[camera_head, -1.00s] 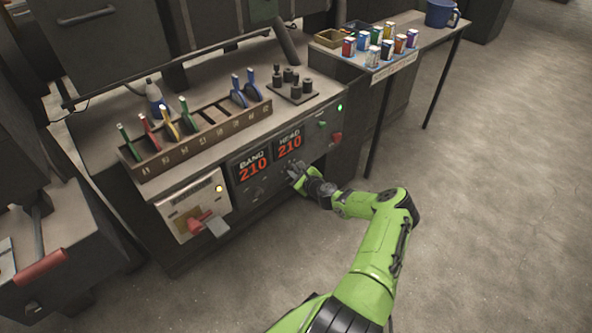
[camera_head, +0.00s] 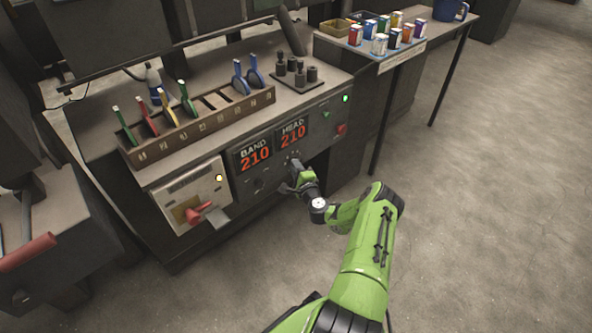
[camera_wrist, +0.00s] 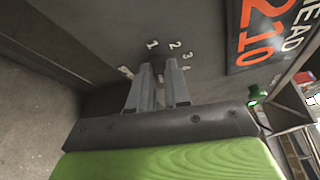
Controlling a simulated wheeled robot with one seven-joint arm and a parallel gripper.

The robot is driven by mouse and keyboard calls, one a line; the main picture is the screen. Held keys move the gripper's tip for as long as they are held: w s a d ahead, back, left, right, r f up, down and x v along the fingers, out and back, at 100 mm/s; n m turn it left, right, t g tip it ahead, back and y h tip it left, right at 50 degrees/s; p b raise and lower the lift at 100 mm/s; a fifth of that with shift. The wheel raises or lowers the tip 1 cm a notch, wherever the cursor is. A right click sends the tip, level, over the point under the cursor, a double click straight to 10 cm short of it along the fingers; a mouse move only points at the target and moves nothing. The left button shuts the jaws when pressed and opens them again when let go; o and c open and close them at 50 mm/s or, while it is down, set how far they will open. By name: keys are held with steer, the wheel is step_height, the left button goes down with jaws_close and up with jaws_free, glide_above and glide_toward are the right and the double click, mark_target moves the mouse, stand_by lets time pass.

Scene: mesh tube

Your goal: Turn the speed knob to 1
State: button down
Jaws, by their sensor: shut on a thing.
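My gripper (camera_head: 293,172) is at the front panel of the machine, below the red HEAD 210 display (camera_head: 292,134). In the wrist view, the two fingers of my gripper (camera_wrist: 160,85) are close together against the panel, inside an arc of white dial numbers. The speed knob is hidden between and behind the fingers. The number 1 (camera_wrist: 152,45) is just beyond the fingertips. The numbers 2, 3 and 4 run to its right, and a further mark at the left is too blurred to read. Which way the knob points cannot be seen.
The BAND 210 display (camera_head: 254,157) is left of my gripper, with a dark knob (camera_head: 258,185) below it. A white box with a red handle (camera_head: 198,212) is farther left. Green and red buttons are at the panel's right. The floor at right is clear.

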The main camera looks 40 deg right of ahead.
steer(key=shift+f+n, duration=0.15)
steer(key=shift+n, duration=0.35)
steer(key=c, duration=1.1)
jaws_free()
steer(key=p+v, duration=0.2)
steer(key=v, duration=0.3)
steer(key=p+v, duration=0.2)
steer(key=v, duration=0.3)
steer(key=p+v, duration=0.2)
steer(key=v, duration=0.3)
steer(key=shift+s+a+f, duration=0.25)
steer(key=shift+s+a, duration=0.05)
steer(key=shift+s, duration=0.05)
